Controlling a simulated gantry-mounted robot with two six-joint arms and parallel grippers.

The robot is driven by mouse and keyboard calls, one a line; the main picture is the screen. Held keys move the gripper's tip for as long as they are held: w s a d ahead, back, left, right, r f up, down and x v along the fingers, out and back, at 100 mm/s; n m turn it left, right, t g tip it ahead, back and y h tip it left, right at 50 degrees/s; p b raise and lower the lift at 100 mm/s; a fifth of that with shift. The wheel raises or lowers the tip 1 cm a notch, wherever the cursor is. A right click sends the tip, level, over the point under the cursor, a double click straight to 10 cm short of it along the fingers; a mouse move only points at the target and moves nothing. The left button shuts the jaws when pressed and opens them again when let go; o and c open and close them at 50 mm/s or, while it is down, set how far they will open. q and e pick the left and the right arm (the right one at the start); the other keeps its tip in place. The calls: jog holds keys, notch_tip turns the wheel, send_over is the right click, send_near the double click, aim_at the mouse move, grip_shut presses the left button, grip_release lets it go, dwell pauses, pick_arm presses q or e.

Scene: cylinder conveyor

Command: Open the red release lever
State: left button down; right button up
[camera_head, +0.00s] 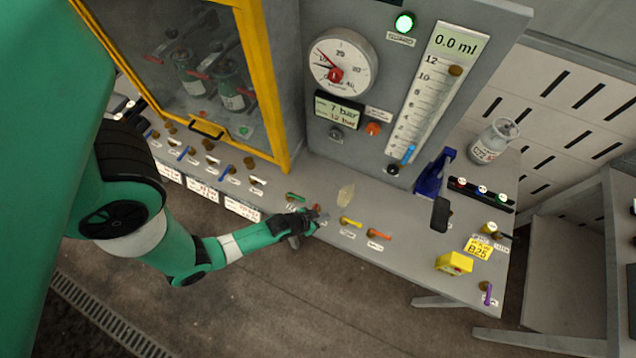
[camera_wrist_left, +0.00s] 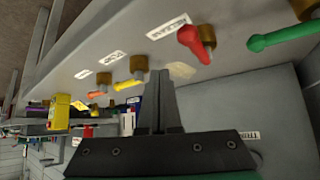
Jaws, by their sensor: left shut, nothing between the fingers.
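The red lever (camera_wrist_left: 190,42) sits on a brass fitting on the front of the bench, with a printed label beside it, in the left wrist view. In the head view only a small bit of red (camera_head: 317,208) shows, as my gripper partly covers it. My left gripper (camera_head: 318,216) is shut and empty, close to the red lever. In the left wrist view its fingers (camera_wrist_left: 159,88) are together, a little below the lever, apart from it in the picture. Whether they touch it I cannot tell.
A green lever (camera_head: 295,196) is on one side; a yellow lever (camera_head: 350,222) and an orange lever (camera_head: 378,234) are on the other. A yellow-framed cabinet (camera_head: 270,90), a gauge (camera_head: 342,60) and a blue clamp (camera_head: 433,175) stand behind. A yellow box (camera_head: 454,263) sits to the right.

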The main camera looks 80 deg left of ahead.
pick_arm(q)
jog(key=shift+r, duration=0.7)
jog(key=s+a+r, duration=0.3)
jog(key=s+r, duration=0.2)
jog(key=r, duration=0.1)
jog(key=shift+s+a, duration=0.25)
jog(key=shift+a, duration=0.05)
